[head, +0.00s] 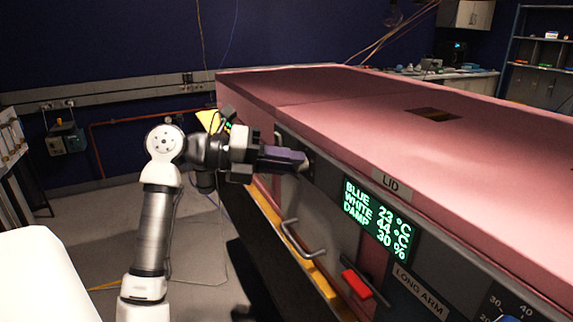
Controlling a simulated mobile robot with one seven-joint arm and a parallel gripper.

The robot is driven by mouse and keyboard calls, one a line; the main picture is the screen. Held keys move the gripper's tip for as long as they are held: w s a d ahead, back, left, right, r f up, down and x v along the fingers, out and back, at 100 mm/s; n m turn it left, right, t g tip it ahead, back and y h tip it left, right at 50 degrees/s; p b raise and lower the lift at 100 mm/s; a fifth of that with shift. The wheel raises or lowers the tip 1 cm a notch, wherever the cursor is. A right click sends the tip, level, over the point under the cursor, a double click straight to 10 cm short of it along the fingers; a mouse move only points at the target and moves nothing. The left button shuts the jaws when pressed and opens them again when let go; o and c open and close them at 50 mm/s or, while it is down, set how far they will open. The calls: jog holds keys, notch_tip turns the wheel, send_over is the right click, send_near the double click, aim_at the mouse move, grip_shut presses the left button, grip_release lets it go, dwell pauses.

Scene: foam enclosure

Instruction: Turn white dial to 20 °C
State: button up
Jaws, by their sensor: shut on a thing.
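My gripper (303,161) reaches from the left to the dark front panel of the pink enclosure, left of the display. Its dark fingers are shut on a small knob at the panel, taken to be the white dial. The fingers hide nearly all of the knob, so its pointer and scale cannot be read. The green-lit display (376,218) reads BLUE 23 °C, WHITE 44 °C and DAMP 30 %.
The pink foam enclosure (330,90) has a LID label (391,184) and a dark opening on top. Below the panel are a metal handle (297,240) and a red handle (357,284). Another dial (508,318), with a 20-30-40 scale, is cut off at bottom right.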

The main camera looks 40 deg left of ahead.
jog(key=n, duration=0.2)
jog(key=n+h+b, duration=0.1)
jog(key=n+t+h, duration=0.1)
jog(key=n, duration=0.1)
jog(key=shift+a+f+n+b, duration=0.1)
jog(key=shift+f+n+b, duration=0.2)
jog(key=n+t, duration=0.1)
jog(key=n, duration=0.2)
jog(key=n+t+b, duration=0.1)
jog(key=n, duration=0.2)
jog(key=shift+f+n+t+h+b, duration=0.2)
jog(key=shift+n+t+h+b, duration=0.1)
jog(key=shift+h, duration=0.1)
jog(key=o, duration=1)
jog(key=b+v, duration=0.2)
jog(key=v, duration=1.1)
jog(key=shift+s+a+b, duration=0.25)
jog(key=shift+s+b, duration=0.05)
jog(key=shift+b, duration=0.05)
jog(key=shift+f, duration=0.15)
